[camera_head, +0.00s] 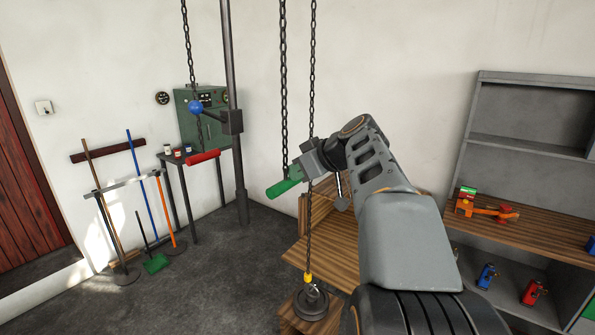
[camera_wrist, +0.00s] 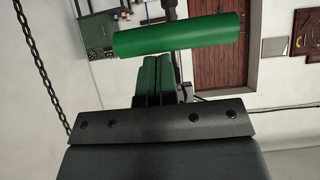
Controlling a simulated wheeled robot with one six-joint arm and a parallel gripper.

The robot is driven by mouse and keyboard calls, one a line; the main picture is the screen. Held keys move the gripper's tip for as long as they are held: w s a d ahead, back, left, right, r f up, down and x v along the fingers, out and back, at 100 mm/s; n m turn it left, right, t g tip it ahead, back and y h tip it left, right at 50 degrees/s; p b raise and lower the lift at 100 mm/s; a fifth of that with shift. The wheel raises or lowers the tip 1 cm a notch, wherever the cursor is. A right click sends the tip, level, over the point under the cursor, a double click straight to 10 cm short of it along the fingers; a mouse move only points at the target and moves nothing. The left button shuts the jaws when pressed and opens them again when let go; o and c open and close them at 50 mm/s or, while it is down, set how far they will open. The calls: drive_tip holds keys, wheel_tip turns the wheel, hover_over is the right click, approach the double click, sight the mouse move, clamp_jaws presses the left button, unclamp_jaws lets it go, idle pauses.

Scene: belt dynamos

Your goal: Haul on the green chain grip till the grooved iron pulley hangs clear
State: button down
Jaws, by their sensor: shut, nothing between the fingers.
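The green chain grip (camera_head: 285,186) is a short cylinder, tilted, at the lower end of a dark chain in the head view. In the wrist view the green grip (camera_wrist: 180,35) lies across, just beyond my fingertips. My gripper (camera_head: 299,172) is right beside the grip in the head view. In the wrist view my gripper (camera_wrist: 158,72) has its two green-faced fingers together with nothing between them. The grooved iron pulley (camera_head: 311,303) is at the bottom of another chain with a yellow link, at a wooden box; I cannot tell whether it touches it.
A red grip (camera_head: 203,157) and a blue ball (camera_head: 195,107) are by the post (camera_head: 238,150) on the left. A green cabinet (camera_head: 200,118) stands on a table behind. A wooden bench (camera_head: 335,240) is behind my arm. Shelves (camera_head: 530,235) with small machines stand right.

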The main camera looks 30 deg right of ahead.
drive_tip(key=shift+f, duration=0.2)
idle(0.3)
wheel_tip(320, 180, down, 27)
drive_tip(key=b, duration=2.9)
drive_tip(key=shift+s+r, duration=0.2)
drive_tip(key=shift+s, duration=0.05)
drive_tip(key=shift+d+r, duration=0.1)
drive_tip(key=shift+r, duration=0.05)
drive_tip(key=w+r+p+v, duration=0.1)
drive_tip(key=r+p+v, duration=0.1)
drive_tip(key=v, duration=1.1)
drive_tip(key=shift+w+a+p, duration=0.15)
drive_tip(key=shift+a+p, duration=0.05)
drive_tip(key=shift+p, duration=0.4)
